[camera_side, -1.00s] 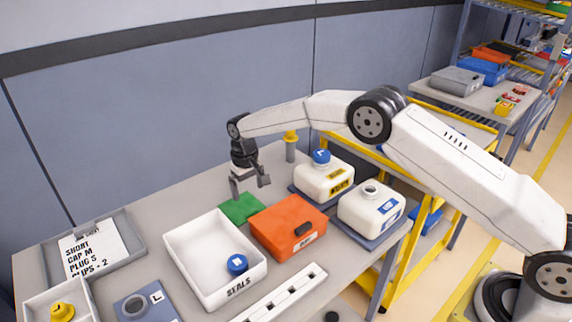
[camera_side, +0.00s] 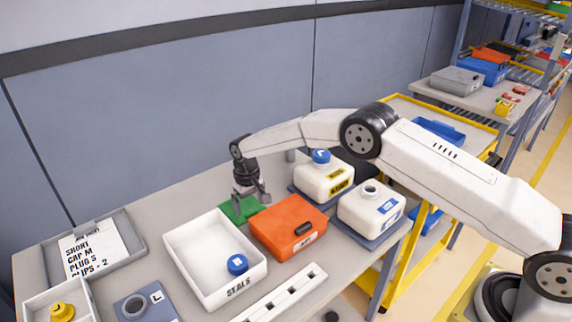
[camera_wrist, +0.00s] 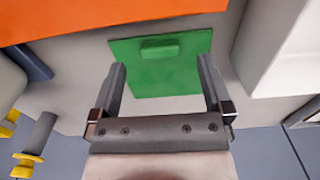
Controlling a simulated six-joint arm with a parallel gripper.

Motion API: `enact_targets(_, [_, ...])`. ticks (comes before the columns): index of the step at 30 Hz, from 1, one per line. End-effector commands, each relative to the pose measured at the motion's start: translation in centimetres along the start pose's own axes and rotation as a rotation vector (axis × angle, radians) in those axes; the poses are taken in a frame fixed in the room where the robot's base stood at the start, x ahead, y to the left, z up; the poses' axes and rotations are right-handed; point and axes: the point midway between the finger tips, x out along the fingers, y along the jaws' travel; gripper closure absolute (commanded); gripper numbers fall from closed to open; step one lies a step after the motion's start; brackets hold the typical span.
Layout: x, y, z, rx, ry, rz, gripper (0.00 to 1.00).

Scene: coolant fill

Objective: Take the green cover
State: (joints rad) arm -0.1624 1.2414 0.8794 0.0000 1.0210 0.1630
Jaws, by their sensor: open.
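The green cover (camera_side: 237,210) lies flat on the bench behind the orange box and the white SEALS bin. In the wrist view the green cover (camera_wrist: 160,75) is a flat plate with a raised block handle (camera_wrist: 160,51) near its far edge. My gripper (camera_side: 252,200) is open and empty, low over the cover. In the wrist view its two fingers (camera_wrist: 163,72) stand apart over the near part of the cover, with the handle beyond their tips. In the side view the gripper hides part of the cover.
The orange box (camera_side: 288,226) and white SEALS bin (camera_side: 190,250) stand close by the cover. A blue cap (camera_side: 237,264) lies in the bin. Two white jugs (camera_side: 325,181) (camera_side: 371,208) stand to the right. A grey post (camera_wrist: 38,135) with yellow parts is near in the wrist view.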

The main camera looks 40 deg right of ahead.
Motion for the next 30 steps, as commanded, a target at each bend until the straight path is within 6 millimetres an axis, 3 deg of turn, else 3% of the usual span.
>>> enact_targets(7, [2.2, 0.0, 0.0, -0.001, 0.002, -0.001, 0.00])
enact_targets(23, [2.3, 0.0, 0.0, -0.001, 0.002, -0.001, 0.00])
enact_targets(30, [2.3, 0.0, 0.0, -0.001, 0.002, -0.001, 0.76])
